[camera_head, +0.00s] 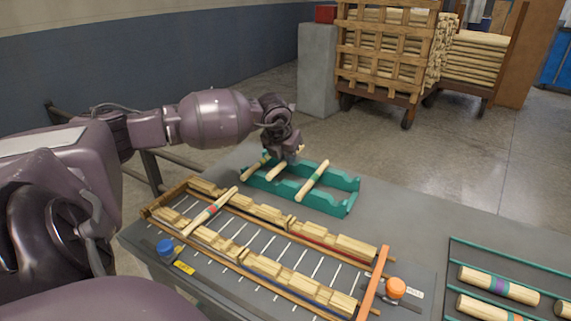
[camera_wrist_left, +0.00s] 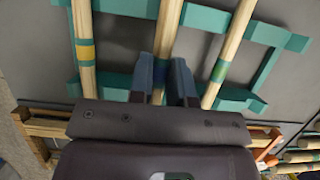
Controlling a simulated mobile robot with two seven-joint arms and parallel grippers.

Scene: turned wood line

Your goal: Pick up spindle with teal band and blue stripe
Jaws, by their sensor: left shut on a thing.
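My left gripper (camera_head: 291,160) is over the teal rack (camera_head: 340,208) and is shut on the middle spindle (camera_head: 276,171). In the left wrist view its two fingers (camera_wrist_left: 162,78) stand on either side of this pale wood spindle (camera_wrist_left: 169,25). My right gripper is not in view.
A wooden-railed line holding pale blocks (camera_head: 215,240) runs in front of the rack, with a banded spindle (camera_head: 210,211) across it. A blue knob (camera_head: 165,247) and an orange knob (camera_head: 396,288) stand at its ends. More spindles (camera_head: 498,285) lie at the right. Bare table lies between.

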